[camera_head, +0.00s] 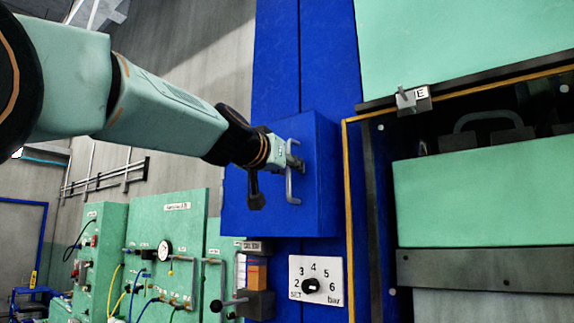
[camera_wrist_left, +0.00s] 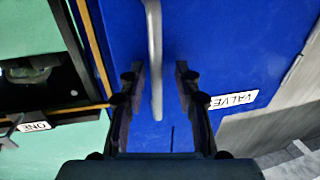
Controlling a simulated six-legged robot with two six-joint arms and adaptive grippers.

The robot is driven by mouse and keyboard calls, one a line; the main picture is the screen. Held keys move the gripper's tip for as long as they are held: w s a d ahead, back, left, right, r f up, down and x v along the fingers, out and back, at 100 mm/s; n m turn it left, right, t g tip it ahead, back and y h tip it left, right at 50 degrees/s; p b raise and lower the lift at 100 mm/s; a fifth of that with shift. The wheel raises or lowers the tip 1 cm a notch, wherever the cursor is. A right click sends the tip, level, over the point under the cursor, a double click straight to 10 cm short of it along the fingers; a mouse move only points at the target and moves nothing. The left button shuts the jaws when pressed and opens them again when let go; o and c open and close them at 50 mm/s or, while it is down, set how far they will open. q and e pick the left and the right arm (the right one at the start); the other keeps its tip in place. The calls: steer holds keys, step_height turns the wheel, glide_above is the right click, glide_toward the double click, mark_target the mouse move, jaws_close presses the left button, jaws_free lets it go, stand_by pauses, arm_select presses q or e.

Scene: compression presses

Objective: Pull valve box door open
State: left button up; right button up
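The blue valve box (camera_head: 320,180) is mounted on a blue column in the head view, and its door looks closed. A grey bar handle (camera_head: 291,188) stands upright on the door. It also shows in the left wrist view as a grey bar (camera_wrist_left: 154,40). My left gripper (camera_head: 290,158) is at the handle. In the left wrist view my left gripper (camera_wrist_left: 160,72) is open, with one finger on each side of the handle and gaps visible. A white label reading VALVE (camera_wrist_left: 234,99) is on the blue door, right of the fingers. My right gripper is not in view.
A pressure dial plate (camera_head: 315,282) sits below the box. A green press with a yellow-edged dark frame (camera_head: 348,200) stands close on the right. Green panels with gauges and hoses (camera_head: 150,235) stand at lower left.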

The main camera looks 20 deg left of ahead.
arm_select(q)
steer(key=shift+w+d+f, duration=0.1)
steer(key=shift+w+d, duration=0.15)
steer(key=c, duration=0.3)
steer(key=shift+s+a, duration=0.1)
jaws_close()
